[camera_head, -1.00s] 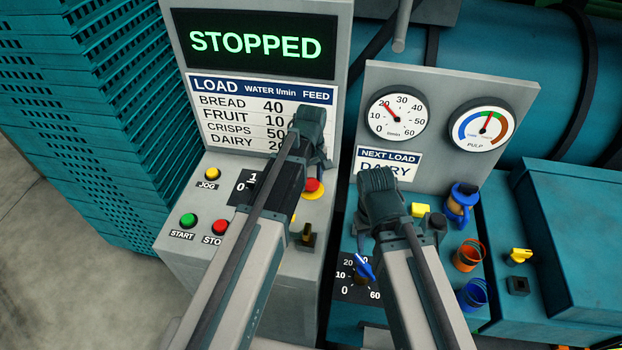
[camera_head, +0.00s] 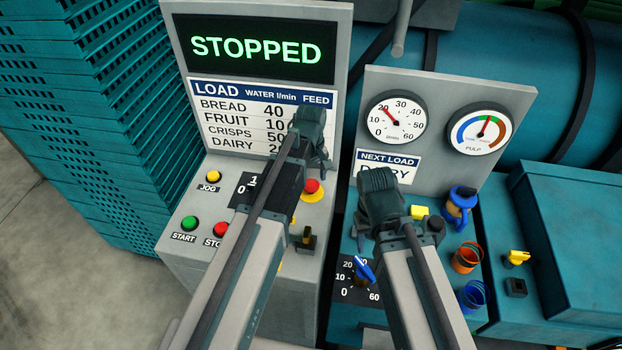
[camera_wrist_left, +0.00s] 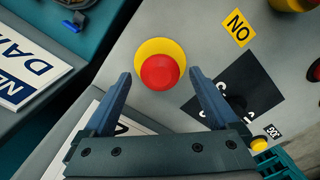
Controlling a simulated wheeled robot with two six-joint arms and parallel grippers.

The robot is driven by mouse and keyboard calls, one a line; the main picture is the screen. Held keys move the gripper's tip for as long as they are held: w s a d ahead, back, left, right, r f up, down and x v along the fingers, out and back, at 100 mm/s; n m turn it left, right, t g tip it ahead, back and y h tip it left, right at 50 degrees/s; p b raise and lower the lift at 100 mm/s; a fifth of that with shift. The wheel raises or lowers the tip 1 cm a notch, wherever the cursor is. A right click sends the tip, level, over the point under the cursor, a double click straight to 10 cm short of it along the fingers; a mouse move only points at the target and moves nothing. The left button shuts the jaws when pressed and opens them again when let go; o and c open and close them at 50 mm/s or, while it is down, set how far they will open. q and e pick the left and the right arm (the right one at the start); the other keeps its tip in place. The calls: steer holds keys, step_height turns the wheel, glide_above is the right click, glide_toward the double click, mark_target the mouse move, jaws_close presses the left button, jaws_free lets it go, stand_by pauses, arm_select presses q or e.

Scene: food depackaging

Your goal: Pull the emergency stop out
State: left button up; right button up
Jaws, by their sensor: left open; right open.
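The emergency stop is a red mushroom button (camera_head: 313,187) on a yellow round base, on the sloping grey control panel. In the left wrist view the red button (camera_wrist_left: 160,71) lies between and slightly beyond the fingertips of my open left gripper (camera_wrist_left: 160,76), with a gap on each side. In the head view my left gripper (camera_head: 318,150) is above and behind the button; its fingers are mostly hidden. My right gripper (camera_head: 378,190) hangs over the teal bench to the right, open, its fingertips hidden. The display (camera_head: 262,50) reads STOPPED.
A yellow jog button (camera_head: 214,176), a green start button (camera_head: 190,223) and a red stop button (camera_head: 220,230) share the panel. A key-like switch (camera_head: 307,238) is below the emergency stop.

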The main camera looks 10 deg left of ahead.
mark_target(311, 183)
arm_select(q)
steer(key=shift+r, duration=0.15)
step_height(311, 183, up, 14)
steer(key=p, duration=1.3)
steer(key=shift+f+p, duration=0.25)
steer(key=shift+p, duration=0.15)
